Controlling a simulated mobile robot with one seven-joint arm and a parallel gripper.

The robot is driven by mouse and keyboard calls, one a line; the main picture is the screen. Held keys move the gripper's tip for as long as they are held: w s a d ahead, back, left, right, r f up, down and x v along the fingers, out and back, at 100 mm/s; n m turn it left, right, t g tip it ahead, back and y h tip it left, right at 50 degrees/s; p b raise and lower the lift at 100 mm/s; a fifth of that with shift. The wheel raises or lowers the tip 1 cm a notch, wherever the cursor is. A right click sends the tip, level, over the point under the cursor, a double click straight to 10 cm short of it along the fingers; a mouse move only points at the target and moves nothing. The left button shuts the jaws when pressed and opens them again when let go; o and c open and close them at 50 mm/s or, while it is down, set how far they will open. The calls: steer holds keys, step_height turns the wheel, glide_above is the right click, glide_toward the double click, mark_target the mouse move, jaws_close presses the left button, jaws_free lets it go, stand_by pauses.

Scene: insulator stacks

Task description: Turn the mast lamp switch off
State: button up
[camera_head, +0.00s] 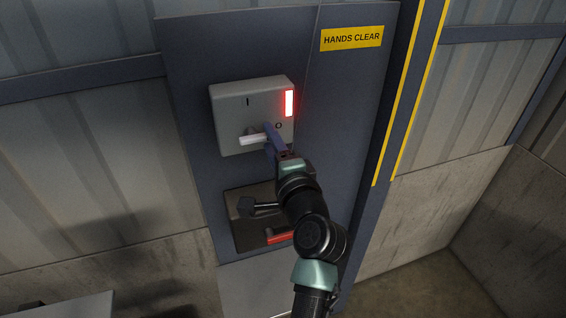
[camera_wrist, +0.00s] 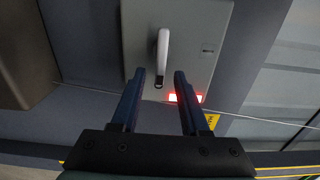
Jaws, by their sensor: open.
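The switch box (camera_head: 228,120) is a light grey case on a blue-grey panel, marked I at its upper middle and O at its right. My gripper (camera_head: 268,132) is open in front of the box. In the wrist view, the lever (camera_wrist: 162,48) lies ahead, its near end between my blue fingertips (camera_wrist: 159,76). I cannot tell whether they touch it.
A yellow HANDS CLEAR sign (camera_head: 352,39) is at upper right. A yellow-striped post (camera_head: 405,100) stands at the right.

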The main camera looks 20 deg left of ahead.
steer(key=b+v, duration=0.3)
steer(key=v, duration=0.9)
steer(key=shift+b, duration=0.4)
steer(key=shift+d, duration=0.1)
